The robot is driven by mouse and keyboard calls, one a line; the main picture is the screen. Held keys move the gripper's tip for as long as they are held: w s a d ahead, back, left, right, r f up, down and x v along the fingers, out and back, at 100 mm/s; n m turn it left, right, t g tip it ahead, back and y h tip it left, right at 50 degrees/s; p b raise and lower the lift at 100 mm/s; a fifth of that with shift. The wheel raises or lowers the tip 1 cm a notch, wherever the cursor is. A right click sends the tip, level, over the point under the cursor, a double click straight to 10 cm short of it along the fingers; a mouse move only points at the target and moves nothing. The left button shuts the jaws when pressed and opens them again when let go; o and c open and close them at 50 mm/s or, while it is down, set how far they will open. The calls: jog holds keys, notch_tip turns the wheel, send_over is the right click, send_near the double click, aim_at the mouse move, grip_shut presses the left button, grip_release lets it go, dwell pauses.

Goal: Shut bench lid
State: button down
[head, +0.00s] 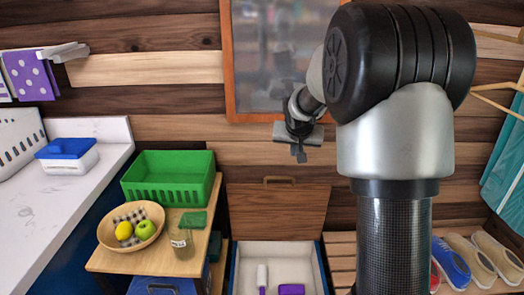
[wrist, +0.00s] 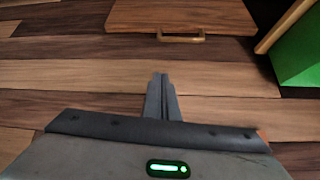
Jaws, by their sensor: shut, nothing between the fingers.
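The bench lid (head: 278,212) is a brown wooden panel standing open and upright against the plank wall, with a small handle (head: 279,179) at its top edge. Below it the bench box (head: 234,272) is open, with a pale inside holding a white item (head: 262,275) and a purple item (head: 291,289). My gripper (head: 299,158) is shut and empty, above the lid's handle in the head view and apart from it. In the wrist view the fingertips (wrist: 161,76) point toward the lid (wrist: 185,14) and its handle (wrist: 181,38), with a gap between.
A wooden side table (head: 190,257) left of the bench holds a green crate (head: 168,180), a fruit bowl (head: 107,238) and a glass jar (head: 182,244). Shoes (head: 468,262) stand on the slatted bench at right. A framed panel (head: 265,60) hangs on the wall behind my arm.

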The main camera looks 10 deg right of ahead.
jog(key=b+x, duration=0.1)
jog(key=x, duration=1.2)
jog(key=shift+w+d+r+b, duration=0.1)
jog(key=shift+w+r+b, duration=0.1)
jog(key=shift+b, duration=0.2)
jog(key=shift+f, duration=0.35)
jog(key=shift+s+a+f+b, duration=0.15)
jog(key=shift+s+a+b, duration=0.05)
jog(key=shift+s, duration=0.35)
jog(key=shift+s+a+f+b, duration=0.15)
jog(key=shift+s+a+b, duration=0.1)
jog(key=shift+s, duration=0.25)
jog(key=shift+s+a+f+b, duration=0.15)
jog(key=shift+s+a+b, duration=0.05)
jog(key=shift+s, duration=0.35)
jog(key=shift+s, duration=0.1)
